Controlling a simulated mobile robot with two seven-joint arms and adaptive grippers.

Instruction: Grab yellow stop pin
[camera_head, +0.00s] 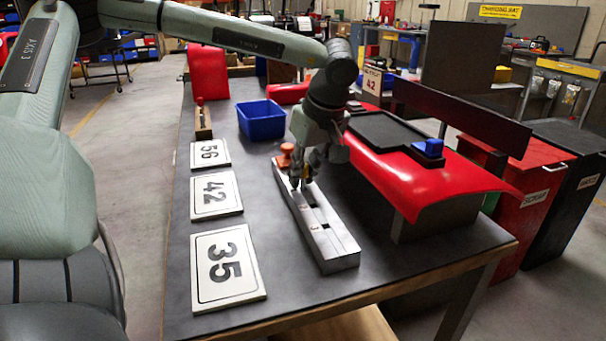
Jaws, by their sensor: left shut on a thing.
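A long grey metal block (336,245) with dark slots and number marks lies on the dark table top. An orange knob (286,152) stands at its far end. My left gripper (307,178) points down over the far part of the block, just right of the orange knob. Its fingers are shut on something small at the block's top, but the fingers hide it. I cannot make out a yellow stop pin clearly, nor tell whether the held thing is seated in a slot. My right gripper is not in view.
A blue bin (261,120) stands behind. A red kart panel (440,185) with a black tray (388,133) rises close on the right.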

